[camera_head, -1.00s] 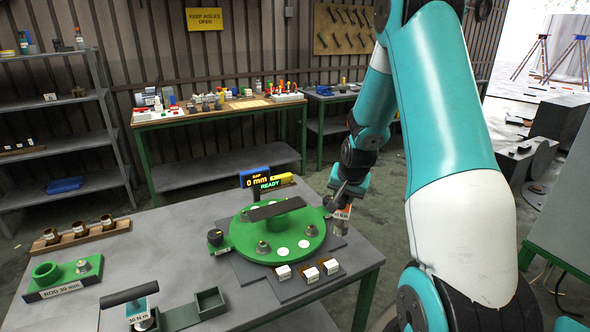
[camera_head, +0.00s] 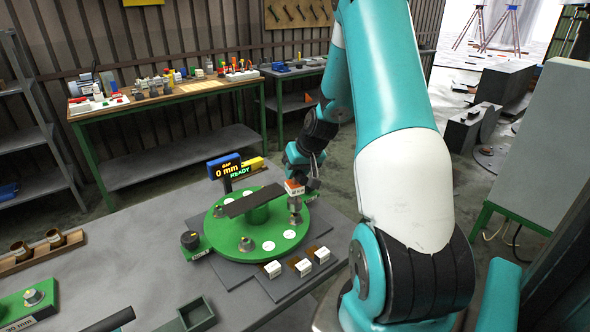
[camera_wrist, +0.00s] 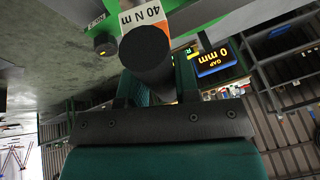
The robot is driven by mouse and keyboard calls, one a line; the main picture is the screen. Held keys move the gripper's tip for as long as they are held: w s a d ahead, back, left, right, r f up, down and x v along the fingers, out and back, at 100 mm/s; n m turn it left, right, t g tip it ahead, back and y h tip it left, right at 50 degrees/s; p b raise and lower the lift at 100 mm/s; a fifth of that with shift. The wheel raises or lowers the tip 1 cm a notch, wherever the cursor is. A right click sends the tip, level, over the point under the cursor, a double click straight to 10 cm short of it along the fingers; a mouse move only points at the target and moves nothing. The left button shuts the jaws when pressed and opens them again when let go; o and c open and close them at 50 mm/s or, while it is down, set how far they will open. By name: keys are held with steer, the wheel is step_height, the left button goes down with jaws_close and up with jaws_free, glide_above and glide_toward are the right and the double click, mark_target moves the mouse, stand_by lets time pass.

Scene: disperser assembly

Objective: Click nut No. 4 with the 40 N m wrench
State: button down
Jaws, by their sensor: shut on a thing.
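My gripper (camera_head: 309,178) is shut on the 40 N m wrench, whose orange-and-white label (camera_head: 294,187) shows beside the fingers. In the wrist view, the dark round handle of the wrench (camera_wrist: 147,55) sits between the fingers and its label reads 40 N m. The wrench's lower end stands at a nut (camera_head: 295,218) on the right side of the green disc (camera_head: 222,236); I cannot tell whether it is seated. Other nuts show at the front (camera_head: 246,244) and left (camera_head: 218,211). Nut numbers are not readable.
A dark bar (camera_head: 254,200) lies across the disc's hub. The display (camera_head: 226,170) behind reads GAP 0 mm, READY. Small white labelled blocks (camera_head: 303,267) stand in front of the disc. The table's left middle is clear.

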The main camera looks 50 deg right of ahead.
steer(key=n, duration=0.1)
steer(key=n+y, duration=0.1)
steer(key=n, duration=0.1)
steer(key=n+y, duration=0.1)
steer(key=n, duration=0.1)
steer(key=shift+d+f, duration=0.15)
steer(key=shift+d, duration=0.1)
steer(key=n, duration=0.2)
steer(key=n+g+y, duration=0.1)
steer(key=n, duration=0.1)
steer(key=shift+d+f+y, duration=0.1)
steer(key=shift+f+y, duration=0.2)
steer(key=n+g, duration=0.1)
steer(key=n, duration=0.1)
steer(key=n+y+b, duration=0.1)
steer(key=n, duration=0.1)
steer(key=n+g, duration=0.1)
steer(key=shift+w+d+f+n+g+y+b, duration=0.15)
steer(key=shift+f+n+g+y+b, duration=0.15)
steer(key=shift+n+b, duration=0.1)
steer(key=n+g+b, duration=0.1)
steer(key=n, duration=0.1)
steer(key=shift+f+n, duration=0.1)
steer(key=shift+n, duration=0.3)
steer(key=shift+r+n+g+b, duration=0.2)
steer(key=shift+n+g+b, duration=0.1)
steer(key=shift+n, duration=0.3)
steer(key=shift+d, duration=0.15)
steer(key=shift+f, duration=0.25)
